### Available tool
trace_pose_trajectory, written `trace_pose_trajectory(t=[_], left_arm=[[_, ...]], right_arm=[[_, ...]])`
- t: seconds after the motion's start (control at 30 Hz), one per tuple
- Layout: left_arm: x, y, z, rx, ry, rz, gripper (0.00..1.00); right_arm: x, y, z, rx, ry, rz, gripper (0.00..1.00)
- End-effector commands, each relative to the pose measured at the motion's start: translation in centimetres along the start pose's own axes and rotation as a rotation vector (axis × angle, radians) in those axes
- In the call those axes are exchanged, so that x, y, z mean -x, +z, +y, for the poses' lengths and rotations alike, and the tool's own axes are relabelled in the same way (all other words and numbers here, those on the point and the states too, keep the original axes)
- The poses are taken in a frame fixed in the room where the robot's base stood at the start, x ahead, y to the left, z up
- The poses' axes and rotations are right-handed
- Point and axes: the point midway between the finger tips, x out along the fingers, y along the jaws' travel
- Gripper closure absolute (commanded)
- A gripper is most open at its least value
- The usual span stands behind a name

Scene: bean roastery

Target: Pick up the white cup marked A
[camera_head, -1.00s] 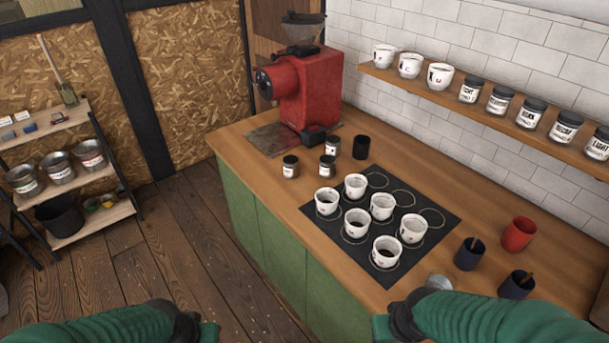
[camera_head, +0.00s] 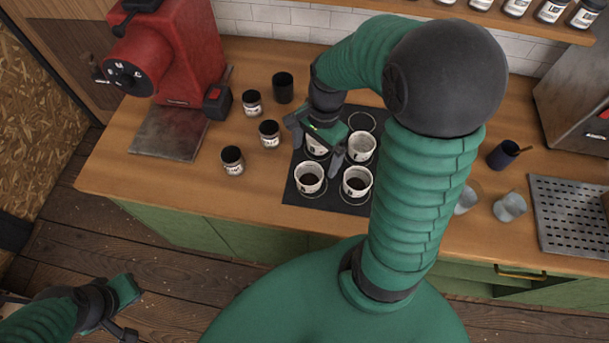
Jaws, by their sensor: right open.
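Several white cups stand on the black mat (camera_head: 325,205) on the counter. A front-left cup (camera_head: 309,179), a front-right cup (camera_head: 357,182) and a cup behind it (camera_head: 362,147) show clearly, two of them with dark contents. Their small marks are too small to read, so I cannot tell which is A. My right gripper (camera_head: 318,154) is open and points down over another cup (camera_head: 317,147), with a finger on either side. The gripper partly hides this cup; contact is unclear. My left gripper (camera_head: 124,308) is low at the left, away from the counter; its jaw opening is unclear.
Dark-lidded jars (camera_head: 232,160) and a black cup (camera_head: 283,88) stand left of and behind the mat. A red grinder (camera_head: 170,55) is at the far left. A dark blue cup (camera_head: 503,154) and a perforated tray (camera_head: 580,215) are at the right. My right arm hides the mat's right part.

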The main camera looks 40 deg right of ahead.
Motion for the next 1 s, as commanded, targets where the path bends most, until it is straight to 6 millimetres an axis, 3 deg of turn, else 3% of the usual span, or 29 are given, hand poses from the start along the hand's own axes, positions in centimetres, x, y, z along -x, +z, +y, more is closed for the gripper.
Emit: trace_pose_trajectory(t=[0.03,0.2,0.47,0.63,0.73,0.93,1.0], left_arm=[[-0.2,0.0,0.0,0.000,0.000,0.000,1.00],[-0.5,0.1,0.0,0.000,0.000,0.001,1.00],[-0.5,0.0,0.0,0.000,0.000,0.001,1.00],[-0.5,0.0,0.0,0.000,0.000,0.001,1.00],[-0.5,0.1,0.0,0.000,0.000,0.001,1.00],[-0.5,0.0,0.0,0.000,0.000,0.001,1.00],[-0.5,0.0,0.0,0.000,0.000,0.001,1.00]], right_arm=[[-1.7,0.0,-0.1,0.000,0.008,-0.005,0.04],[-6.1,0.1,-0.5,0.003,0.011,-0.004,0.04],[-9.2,0.3,-0.4,0.004,0.007,0.001,0.04],[-12.4,0.4,-0.5,0.005,0.007,0.000,0.04],[-13.4,0.3,-0.6,0.004,0.006,0.000,0.04],[-13.5,0.2,-0.7,0.004,0.004,0.002,0.04],[-13.5,0.2,-0.6,0.004,0.003,0.002,0.12]])
